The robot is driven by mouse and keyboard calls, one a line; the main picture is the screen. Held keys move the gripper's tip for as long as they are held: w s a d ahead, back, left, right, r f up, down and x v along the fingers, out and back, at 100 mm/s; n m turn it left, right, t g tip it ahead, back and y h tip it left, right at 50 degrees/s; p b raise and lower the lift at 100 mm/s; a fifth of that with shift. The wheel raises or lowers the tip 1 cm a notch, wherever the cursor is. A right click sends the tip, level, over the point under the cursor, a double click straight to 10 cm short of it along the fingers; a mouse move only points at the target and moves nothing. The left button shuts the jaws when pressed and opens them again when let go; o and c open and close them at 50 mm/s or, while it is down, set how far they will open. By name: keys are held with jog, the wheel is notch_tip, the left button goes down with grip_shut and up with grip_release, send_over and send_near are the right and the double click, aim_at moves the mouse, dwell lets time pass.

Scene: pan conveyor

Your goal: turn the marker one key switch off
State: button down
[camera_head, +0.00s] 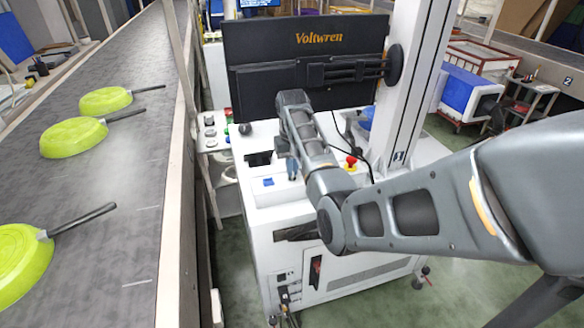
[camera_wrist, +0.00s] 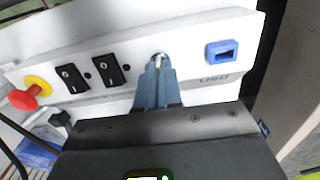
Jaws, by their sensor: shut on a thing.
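In the head view my gripper (camera_head: 292,174) reaches down to the front panel, and the key there is hidden. The angle of the key cannot be told.
Two black rocker switches (camera_wrist: 110,70) and a red emergency stop on yellow (camera_wrist: 30,95) lie left of the key in the wrist view. Green pans (camera_head: 73,137) rest on the conveyor (camera_head: 120,190).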

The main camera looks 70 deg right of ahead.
dwell(0.4)
jog(key=c, duration=1.3)
grip_release()
jog(key=shift+r, duration=0.15)
notch_tip(320, 180, up, 8)
jog(key=shift+f+b, duration=0.2)
jog(key=shift+b, duration=0.3)
